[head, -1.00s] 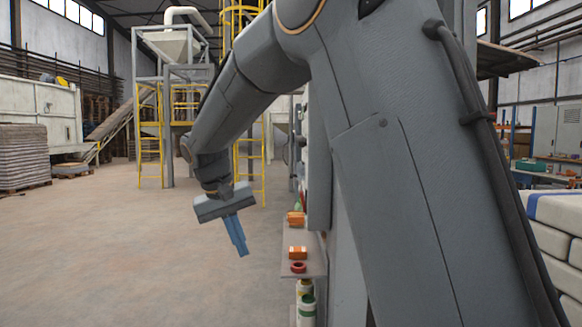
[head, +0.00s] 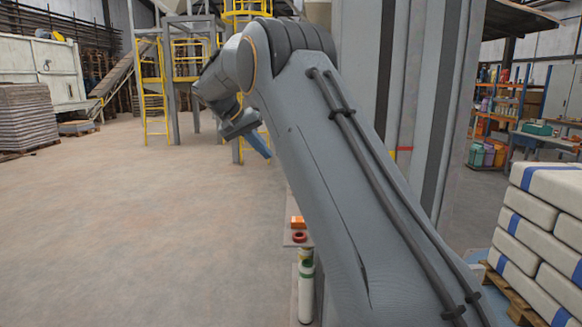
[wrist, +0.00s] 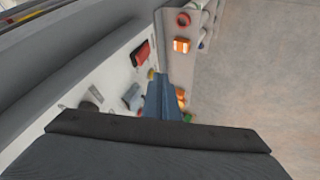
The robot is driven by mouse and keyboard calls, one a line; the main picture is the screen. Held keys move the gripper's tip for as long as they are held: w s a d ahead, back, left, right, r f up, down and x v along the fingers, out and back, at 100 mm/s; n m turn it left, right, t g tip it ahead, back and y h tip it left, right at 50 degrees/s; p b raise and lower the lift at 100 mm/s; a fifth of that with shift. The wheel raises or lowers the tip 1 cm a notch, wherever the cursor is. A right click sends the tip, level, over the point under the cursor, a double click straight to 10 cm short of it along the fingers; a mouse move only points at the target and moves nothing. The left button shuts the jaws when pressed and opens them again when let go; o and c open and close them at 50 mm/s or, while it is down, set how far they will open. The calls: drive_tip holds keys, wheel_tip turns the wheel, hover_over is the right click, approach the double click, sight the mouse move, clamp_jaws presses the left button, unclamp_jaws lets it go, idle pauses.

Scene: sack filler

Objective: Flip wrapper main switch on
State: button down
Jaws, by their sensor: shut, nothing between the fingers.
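My gripper (head: 262,153) is shut and empty, its blue fingers together, hanging in the air beyond my forearm in the head view. In the wrist view its fingers (wrist: 163,97) lie over a pale panel (wrist: 118,78) and the edge of a narrow shelf. A red part (wrist: 143,54), a blue-grey part (wrist: 133,97) and a grey part (wrist: 94,93) show on or against this panel, left of the fingers. I cannot tell which, if any, is the wrapper main switch, or its position. My arm hides most of the machine in the head view.
The narrow shelf (wrist: 176,75) carries orange boxes (wrist: 182,45) and a red ring (wrist: 183,19). A white-and-green container (head: 305,290) stands below it. Stacked sacks (head: 550,230) on a pallet are at right. The floor (head: 150,220) at left is open.

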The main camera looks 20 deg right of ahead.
drive_tip(key=shift+d+f, duration=0.1)
drive_tip(key=d+f+p, duration=0.6)
drive_tip(key=d, duration=0.3)
drive_tip(key=shift+d+f, duration=0.25)
drive_tip(key=shift+f, duration=0.1)
drive_tip(key=shift+w, duration=0.15)
drive_tip(key=shift+a, duration=0.1)
